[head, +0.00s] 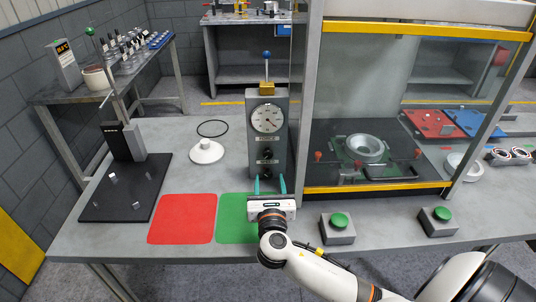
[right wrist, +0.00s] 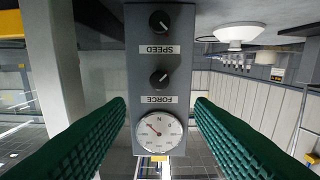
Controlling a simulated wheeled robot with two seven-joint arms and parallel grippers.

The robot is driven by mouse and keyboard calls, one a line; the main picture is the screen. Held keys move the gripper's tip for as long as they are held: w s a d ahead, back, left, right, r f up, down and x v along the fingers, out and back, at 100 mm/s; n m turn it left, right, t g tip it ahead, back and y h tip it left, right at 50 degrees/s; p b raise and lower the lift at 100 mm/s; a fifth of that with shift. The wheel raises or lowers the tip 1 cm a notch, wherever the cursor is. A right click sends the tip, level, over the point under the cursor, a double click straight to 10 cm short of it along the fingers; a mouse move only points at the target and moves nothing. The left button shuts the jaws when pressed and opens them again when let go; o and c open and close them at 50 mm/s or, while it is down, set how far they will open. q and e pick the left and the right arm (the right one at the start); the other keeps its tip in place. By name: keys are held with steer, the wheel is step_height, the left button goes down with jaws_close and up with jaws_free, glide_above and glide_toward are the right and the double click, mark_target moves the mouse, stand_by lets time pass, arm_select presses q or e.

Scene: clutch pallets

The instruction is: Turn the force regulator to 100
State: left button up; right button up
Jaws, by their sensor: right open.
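A grey control box (head: 281,95) stands upright on the table, with a round dial gauge (head: 268,118) on its front; the number on the gauge is too small to read. Below the gauge, the knob labelled FORCE (head: 266,153) sits above the knob labelled SPEED (head: 267,173). The right wrist view shows the box upside down, with the gauge (right wrist: 157,131) low, the FORCE knob (right wrist: 161,78) in the middle and the SPEED knob (right wrist: 160,22) on top. My right gripper (head: 269,184) is open and empty in front of the box, touching neither knob. My left gripper is out of view.
A red mat (head: 183,219) and a green mat (head: 233,228) lie at the table front. A glass-fronted enclosure (head: 375,27) stands right of the box. Green-button boxes (head: 339,229) stand before it. A white dish-shaped part (head: 206,151) and a black ring (head: 212,122) lie left.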

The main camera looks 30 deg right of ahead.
mark_target(268, 155)
steer(key=x, duration=0.9)
steer(key=shift+w+d+p, duration=0.15)
steer(key=shift+d+p, duration=0.05)
steer(key=shift+p, duration=0.2)
steer(key=shift+w+d, duration=0.15)
steer(key=shift+w, duration=0.05)
steer(key=shift+w+d+f, duration=0.1)
steer(key=shift+w, duration=0.15)
steer(key=shift+c, duration=1.3)
steer(key=c, duration=0.7)
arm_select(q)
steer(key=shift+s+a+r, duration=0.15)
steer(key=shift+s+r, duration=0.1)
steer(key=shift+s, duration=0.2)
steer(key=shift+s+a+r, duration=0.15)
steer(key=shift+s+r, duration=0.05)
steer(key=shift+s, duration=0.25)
